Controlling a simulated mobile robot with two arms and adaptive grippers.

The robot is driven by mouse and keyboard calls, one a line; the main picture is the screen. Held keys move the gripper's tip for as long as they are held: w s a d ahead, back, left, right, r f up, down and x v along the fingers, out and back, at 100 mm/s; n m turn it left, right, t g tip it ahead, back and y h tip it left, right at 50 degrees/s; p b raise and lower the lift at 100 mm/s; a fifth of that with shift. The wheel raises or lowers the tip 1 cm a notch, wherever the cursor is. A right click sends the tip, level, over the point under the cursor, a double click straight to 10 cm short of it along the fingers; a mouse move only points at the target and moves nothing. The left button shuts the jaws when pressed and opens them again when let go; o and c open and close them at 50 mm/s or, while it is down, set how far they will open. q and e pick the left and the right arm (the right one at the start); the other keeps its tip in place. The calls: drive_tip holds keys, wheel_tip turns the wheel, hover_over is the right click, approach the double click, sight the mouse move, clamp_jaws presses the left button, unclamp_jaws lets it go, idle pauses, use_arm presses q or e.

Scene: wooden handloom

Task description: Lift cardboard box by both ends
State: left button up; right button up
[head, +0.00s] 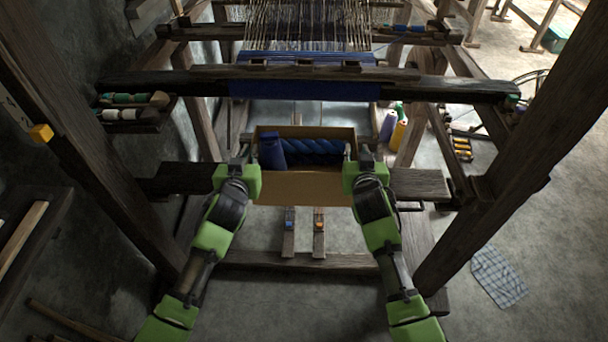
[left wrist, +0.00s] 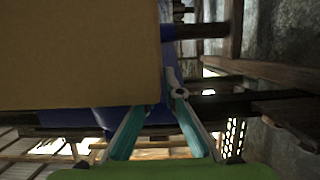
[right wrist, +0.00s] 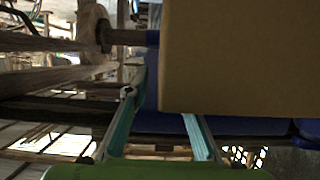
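The open-topped cardboard box (head: 303,187) is in the middle of the head view, with blue yarn or cloth rolls (head: 312,150) inside. My left gripper (head: 243,158) is at its left end and my right gripper (head: 365,158) at its right end. In the left wrist view, the fingers (left wrist: 158,108) close in on the edge of the box (left wrist: 75,55). One finger is partly hidden behind it. The right wrist view shows the same for the fingers (right wrist: 152,108) and box (right wrist: 240,55). Both grippers look shut on the end walls; the contact is partly hidden.
The loom's dark beam with blue cloth (head: 305,88) crosses just behind the box. A dark wooden bench (head: 418,184) extends on both sides. Thick posts (head: 520,150) stand left and right. A spool tray (head: 150,118) is at left; yarn cones (head: 397,135) stand behind right.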

use_arm(q)
drive_tip(key=shift+w+f, duration=0.2)
drive_tip(key=shift+w, duration=0.45)
use_arm(e)
drive_tip(key=shift+w+d+f, duration=0.1)
drive_tip(key=shift+w+f, duration=0.1)
drive_tip(key=shift+w, duration=0.5)
use_arm(q)
clamp_jaws()
use_arm(e)
clamp_jaws()
